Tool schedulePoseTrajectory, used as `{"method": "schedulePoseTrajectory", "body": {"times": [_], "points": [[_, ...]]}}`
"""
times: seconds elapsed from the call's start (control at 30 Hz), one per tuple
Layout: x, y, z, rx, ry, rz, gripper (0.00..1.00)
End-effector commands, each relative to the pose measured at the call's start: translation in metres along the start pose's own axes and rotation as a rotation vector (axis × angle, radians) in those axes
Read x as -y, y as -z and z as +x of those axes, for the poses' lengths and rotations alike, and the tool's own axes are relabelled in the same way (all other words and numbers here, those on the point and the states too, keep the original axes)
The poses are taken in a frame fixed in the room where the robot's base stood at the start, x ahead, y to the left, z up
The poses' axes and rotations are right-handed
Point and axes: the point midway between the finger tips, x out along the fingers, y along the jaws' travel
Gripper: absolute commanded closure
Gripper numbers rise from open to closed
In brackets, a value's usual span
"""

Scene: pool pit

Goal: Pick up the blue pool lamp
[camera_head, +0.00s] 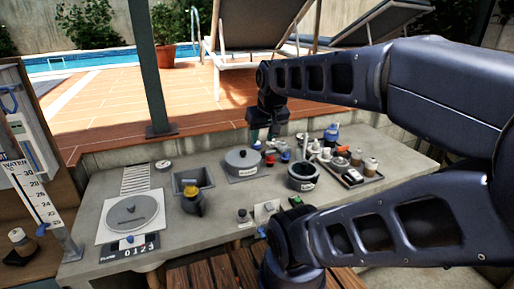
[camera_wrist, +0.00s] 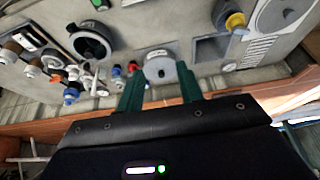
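Small blue object (camera_head: 285,156), probably the blue pool lamp, stands on the concrete counter beside a small red one (camera_head: 269,160). In the wrist view the blue one (camera_wrist: 116,71) is just left of the red one (camera_wrist: 131,68); both are small and their shape is unclear. My gripper (camera_head: 264,134) is above the back of the counter, behind and left of the blue object in the head view. In the wrist view its two green fingers (camera_wrist: 162,88) are spread apart with nothing between them. The blue object lies outside them, beyond the left finger.
A lidded grey pot (camera_head: 243,161) stands left of the red object, and a dark round pot (camera_head: 302,177) stands in front right. A tray (camera_head: 371,178) holds several bottles, with a blue-topped bottle (camera_head: 331,133) behind it. A yellow-topped jug (camera_head: 193,201) stands left. A raised tiled ledge (camera_head: 205,122) borders the back.

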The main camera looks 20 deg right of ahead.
Motion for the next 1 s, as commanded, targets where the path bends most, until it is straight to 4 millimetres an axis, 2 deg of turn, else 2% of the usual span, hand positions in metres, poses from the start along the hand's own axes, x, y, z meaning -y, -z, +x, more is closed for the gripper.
{"method": "schedulePoseTrajectory", "body": {"times": [0.07, 0.27, 0.53, 0.67, 0.77, 1.0], "points": [[0.000, 0.000, 0.000, 0.000, 0.000, 0.000, 0.63], [0.000, 0.000, 0.000, 0.000, 0.000, 0.000, 0.24], [0.000, 0.000, 0.000, 0.000, 0.000, 0.001, 0.23], [-0.002, 0.009, 0.002, 0.003, -0.005, 0.016, 0.23], [-0.006, 0.026, 0.006, 0.009, -0.014, 0.048, 0.23], [-0.022, 0.085, 0.027, 0.022, -0.050, 0.159, 0.23]]}}
